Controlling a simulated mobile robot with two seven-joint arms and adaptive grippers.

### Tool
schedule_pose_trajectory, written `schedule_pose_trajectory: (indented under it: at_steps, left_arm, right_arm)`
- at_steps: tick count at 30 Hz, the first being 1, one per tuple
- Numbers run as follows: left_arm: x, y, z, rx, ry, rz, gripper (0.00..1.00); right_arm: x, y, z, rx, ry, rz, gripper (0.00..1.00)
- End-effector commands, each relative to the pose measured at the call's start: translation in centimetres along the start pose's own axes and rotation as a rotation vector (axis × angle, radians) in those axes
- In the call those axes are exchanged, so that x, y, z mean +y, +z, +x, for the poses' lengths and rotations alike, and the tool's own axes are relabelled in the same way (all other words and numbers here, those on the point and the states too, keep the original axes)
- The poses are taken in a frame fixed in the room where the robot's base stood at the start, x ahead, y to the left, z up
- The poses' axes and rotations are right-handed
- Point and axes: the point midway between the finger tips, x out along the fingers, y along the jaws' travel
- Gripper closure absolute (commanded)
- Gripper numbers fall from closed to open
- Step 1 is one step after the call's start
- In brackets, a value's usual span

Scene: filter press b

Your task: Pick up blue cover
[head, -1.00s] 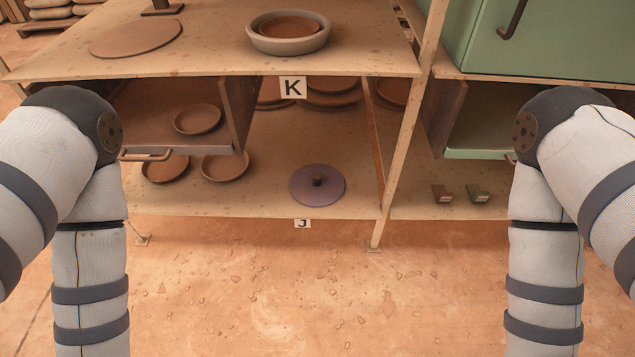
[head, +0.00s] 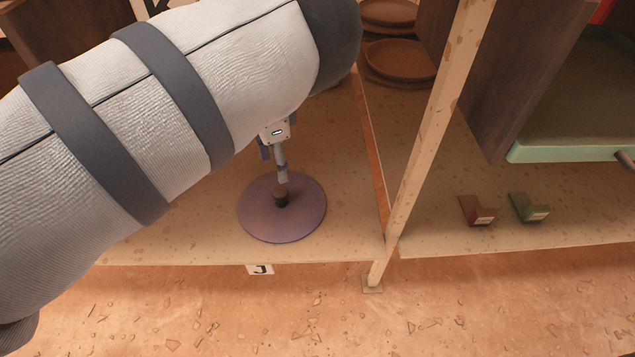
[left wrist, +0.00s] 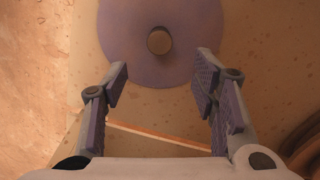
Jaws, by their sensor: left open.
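The blue cover (head: 300,221) is a flat purple-blue disc with a dark round knob in its middle. It lies on the lower shelf (head: 345,240) above the label J. In the head view my left gripper (head: 281,182) reaches down at the knob, mostly hidden behind my arm. In the left wrist view the cover (left wrist: 190,62) lies ahead of the fingers with its knob (left wrist: 159,41) centred between their lines. My left gripper (left wrist: 160,80) is open and empty there, its fingertips short of the knob. My right gripper is in neither view.
A wooden post (head: 437,130) stands to the right of the cover. Brown dishes (head: 400,62) sit farther back. A red block (head: 477,211) and a green block (head: 529,208) lie on the shelf at right, under a green-edged drawer (head: 560,151).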

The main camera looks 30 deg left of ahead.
Motion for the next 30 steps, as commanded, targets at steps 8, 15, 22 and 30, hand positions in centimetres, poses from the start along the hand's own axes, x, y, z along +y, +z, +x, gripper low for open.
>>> schedule_pose_trajectory:
  at_steps: [8,15,22,30]
  left_arm:
    - [-0.3,0.1,5.2,-0.010,-0.006,0.003,0.47]
    - [-0.2,0.1,7.7,-0.009,-0.006,0.002,0.47]
    - [-0.1,0.2,11.9,-0.009,-0.004,0.002,0.47]
    - [-0.2,0.2,11.7,-0.007,-0.008,0.002,0.65]
  right_arm:
    - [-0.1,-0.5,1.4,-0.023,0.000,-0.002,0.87]
    - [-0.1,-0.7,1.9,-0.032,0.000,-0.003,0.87]
    - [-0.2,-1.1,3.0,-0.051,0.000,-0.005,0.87]
    - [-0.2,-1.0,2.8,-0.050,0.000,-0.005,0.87]
